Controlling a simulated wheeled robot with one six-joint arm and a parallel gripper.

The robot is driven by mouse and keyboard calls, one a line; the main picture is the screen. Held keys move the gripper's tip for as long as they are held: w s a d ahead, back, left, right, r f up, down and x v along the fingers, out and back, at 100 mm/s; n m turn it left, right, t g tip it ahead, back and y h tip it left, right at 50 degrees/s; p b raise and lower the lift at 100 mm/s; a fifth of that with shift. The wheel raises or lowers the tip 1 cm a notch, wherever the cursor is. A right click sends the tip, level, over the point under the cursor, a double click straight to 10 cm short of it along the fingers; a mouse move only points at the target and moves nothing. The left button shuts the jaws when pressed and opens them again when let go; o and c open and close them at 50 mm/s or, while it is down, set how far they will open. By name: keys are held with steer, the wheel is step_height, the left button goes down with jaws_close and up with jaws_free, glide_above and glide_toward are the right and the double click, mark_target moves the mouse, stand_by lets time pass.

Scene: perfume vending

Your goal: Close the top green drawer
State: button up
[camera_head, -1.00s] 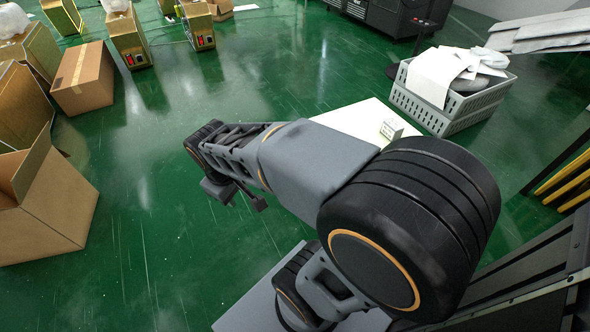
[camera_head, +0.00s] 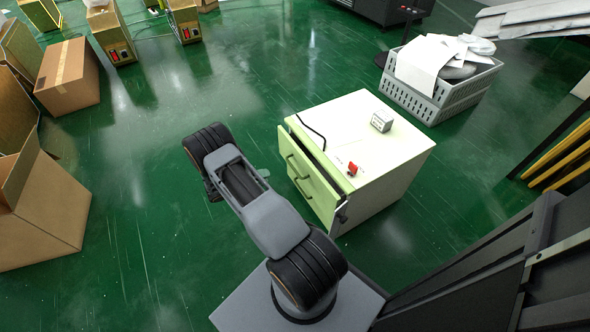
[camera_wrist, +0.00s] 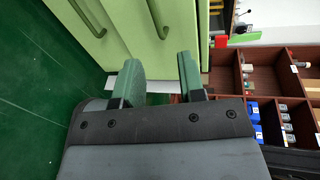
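The top green drawer (camera_head: 316,168) is on the left-facing side of a white cabinet (camera_head: 385,180). Its pale green front stands a little out from the cabinet body, with a narrow gap along its top edge. In the head view my arm mostly hides the gripper, left of the cabinet.
A red item (camera_head: 352,169) and a small box (camera_head: 382,121) are on the cabinet top, with a dark cable at its edge. A grey crate (camera_head: 440,92) stands behind. Cardboard boxes (camera_head: 45,215) are at left. Green floor (camera_head: 150,190) between is clear.

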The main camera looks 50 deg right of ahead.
mark_target(295, 170)
steer(key=shift+n, duration=0.6)
steer(key=b+x, duration=0.1)
steer(key=x, duration=0.4)
steer(key=b+x, duration=0.1)
steer(key=x, duration=0.3)
steer(key=f+b+x, duration=0.1)
steer(key=x, duration=0.4)
steer(key=shift+w+d, duration=0.1)
steer(key=shift+d, duration=0.15)
jaws_close()
